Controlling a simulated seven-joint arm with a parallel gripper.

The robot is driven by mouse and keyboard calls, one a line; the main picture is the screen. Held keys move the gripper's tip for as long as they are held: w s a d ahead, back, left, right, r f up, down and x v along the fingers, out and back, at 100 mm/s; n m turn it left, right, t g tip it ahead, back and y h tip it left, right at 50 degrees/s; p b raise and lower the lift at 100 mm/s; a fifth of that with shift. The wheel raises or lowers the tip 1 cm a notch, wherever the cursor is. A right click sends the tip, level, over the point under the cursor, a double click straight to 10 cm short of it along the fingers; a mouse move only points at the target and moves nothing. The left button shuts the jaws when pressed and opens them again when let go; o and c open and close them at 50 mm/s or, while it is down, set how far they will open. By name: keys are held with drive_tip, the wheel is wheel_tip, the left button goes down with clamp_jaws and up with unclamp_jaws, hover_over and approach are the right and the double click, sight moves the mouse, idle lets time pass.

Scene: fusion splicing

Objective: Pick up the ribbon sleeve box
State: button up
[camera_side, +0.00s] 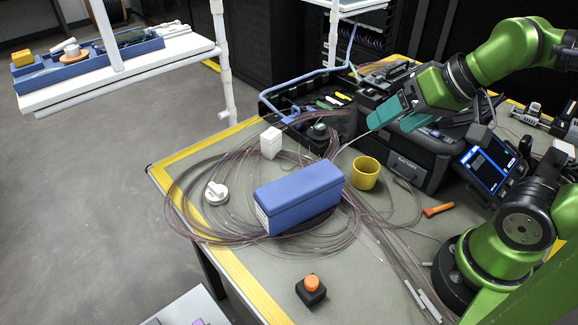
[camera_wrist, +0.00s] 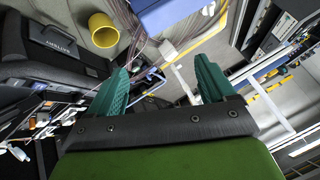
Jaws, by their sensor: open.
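A long blue box (camera_side: 300,197) with a pale label on its end lies on the mat, over loose fibre coils. A small white box (camera_side: 270,142) stands behind it. No readable label shows which one is the ribbon sleeve box. My gripper (camera_side: 393,119) is open and empty, raised above the table to the right of both boxes. In the wrist view, my gripper (camera_wrist: 163,73) has its two teal fingers spread apart. The blue box (camera_wrist: 170,14) is cut off by the top edge there, beyond the fingertips. A pale block (camera_wrist: 168,50), apparently the white box, shows below it.
A yellow cup (camera_side: 366,172) stands right of the blue box. A black case (camera_side: 405,160) and an open tool tray (camera_side: 310,110) sit behind. A white round reel (camera_side: 216,192), an orange-topped button (camera_side: 311,288) and an orange tool (camera_side: 438,209) lie around the mat.

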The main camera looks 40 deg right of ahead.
drive_tip(key=w+f+g, duration=0.1)
drive_tip(key=w+f, duration=0.1)
drive_tip(key=n+g+h, duration=0.1)
drive_tip(key=n+g, duration=0.1)
drive_tip(key=n, duration=0.5)
approach(272, 133)
drive_tip(key=x, duration=0.6)
drive_tip(key=shift+w+d+r, duration=0.15)
drive_tip(key=shift+w+r, duration=0.05)
drive_tip(key=shift+w, duration=0.1)
drive_tip(key=x, duration=0.5)
drive_tip(key=shift+s+a+f, duration=0.2)
drive_tip(key=shift+s, duration=0.15)
drive_tip(key=shift+c, duration=0.2)
drive_tip(key=c, duration=1)
drive_tip(key=shift+r, duration=0.1)
drive_tip(key=shift+c, duration=0.2)
